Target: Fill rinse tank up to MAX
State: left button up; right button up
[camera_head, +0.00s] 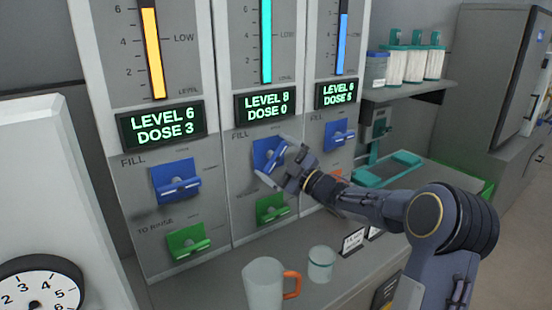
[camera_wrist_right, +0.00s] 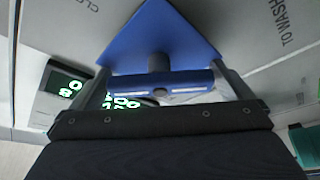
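Three panel columns carry level gauges: orange (camera_head: 153,52), teal (camera_head: 266,45) and blue (camera_head: 342,42). Their displays read LEVEL 6 DOSE 3 (camera_head: 161,125), LEVEL 8 DOSE 0 (camera_head: 266,104) and LEVEL 6 with an unclear dose (camera_head: 338,92). Blue FILL handles sit at left (camera_head: 176,182), middle (camera_head: 265,153) and right (camera_head: 339,135); green handles sit below at left (camera_head: 188,242) and middle (camera_head: 271,208). My right gripper (camera_head: 278,160) has its fingers spread around the middle blue handle, which shows between them in the wrist view (camera_wrist_right: 160,85). Firm contact is unclear. My left gripper is out of view.
A measuring jug with an orange handle (camera_head: 264,285) and a small glass (camera_head: 321,264) stand on the counter below. A teal frame (camera_head: 389,170) lies to the right. A shelf (camera_head: 405,92) holds teal-topped containers. A round dial (camera_head: 38,290) is at lower left.

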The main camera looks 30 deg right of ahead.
jog(key=c, duration=0.6)
jog(key=shift+f+m+t+h+b, duration=0.15)
jog(key=shift+m+t+h+b, duration=0.15)
jog(key=shift+m+b, duration=0.4)
jog(key=shift+c, duration=0.2)
jog(key=m+b, duration=0.1)
jog(key=m, duration=0.1)
jog(key=m+t+h+b, duration=0.1)
jog(key=m, duration=0.1)
jog(key=shift+a+f+h+b, duration=0.1)
jog(key=shift+h+b, duration=0.2)
jog(key=shift+b, duration=0.05)
jog(key=shift+m+t+h+b, duration=0.3)
jog(key=shift+m+h+b, duration=0.55)
jog(key=shift+m, duration=0.9)
jog(key=shift+m+t+h+b, duration=0.3)
jog(key=shift+m+h+b, duration=0.5)
jog(key=shift+m, duration=1.25)
jog(key=o, duration=0.7)
jog(key=shift+r, duration=0.2)
jog(key=b+v, duration=0.1)
jog(key=v, duration=0.7)
